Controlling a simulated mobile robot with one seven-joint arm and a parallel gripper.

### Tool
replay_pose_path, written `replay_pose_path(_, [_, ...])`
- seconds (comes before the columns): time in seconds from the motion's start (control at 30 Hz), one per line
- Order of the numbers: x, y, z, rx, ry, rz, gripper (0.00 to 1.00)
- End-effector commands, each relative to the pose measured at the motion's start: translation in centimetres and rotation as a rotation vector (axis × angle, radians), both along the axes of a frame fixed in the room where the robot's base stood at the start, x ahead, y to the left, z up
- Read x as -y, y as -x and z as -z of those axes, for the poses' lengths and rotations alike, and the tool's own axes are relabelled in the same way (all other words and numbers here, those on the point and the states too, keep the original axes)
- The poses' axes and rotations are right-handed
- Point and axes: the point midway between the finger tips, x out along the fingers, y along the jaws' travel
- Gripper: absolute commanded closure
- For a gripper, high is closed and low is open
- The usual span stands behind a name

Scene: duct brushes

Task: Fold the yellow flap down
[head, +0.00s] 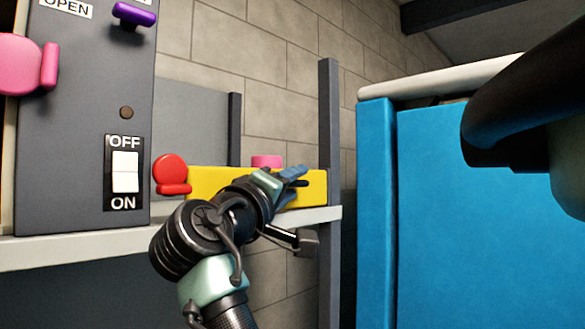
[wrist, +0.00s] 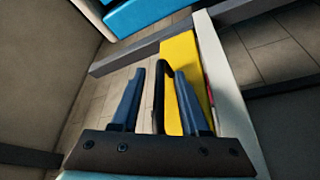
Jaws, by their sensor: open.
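The yellow flap (head: 310,187) is a long, flat-faced yellow piece along the pale shelf edge in the head view. My gripper (head: 293,177) is in front of its right part and hides some of it. In the wrist view the yellow flap (wrist: 180,60) runs away beyond the right finger. My gripper (wrist: 159,75) is open there, with two blue fingers apart. A thin dark curved bar (wrist: 161,75) shows between the fingers; I cannot tell what it belongs to. Whether the right finger touches the flap is unclear.
A red knob (head: 171,174) is at the flap's left end, and a pink piece (head: 267,161) shows behind it. A grey panel (head: 80,120) with a switch stands left. A grey post (head: 329,140) and a large blue block (head: 475,210) are on the right.

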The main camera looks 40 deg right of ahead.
Motion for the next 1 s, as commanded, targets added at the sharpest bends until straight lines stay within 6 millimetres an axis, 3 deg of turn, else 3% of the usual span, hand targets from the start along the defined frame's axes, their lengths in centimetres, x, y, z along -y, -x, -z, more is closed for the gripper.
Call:
replay_pose_path(0.37, [0.54, -0.27, -0.09, 0.001, 0.001, -0.002, 0.55])
replay_pose_path(0.63, [0.52, -0.26, -0.11, 0.001, 0.001, -0.002, 1.0])
replay_pose_path(1.0, [0.51, -0.27, -0.1, 0.001, 0.0, -0.001, 1.0])
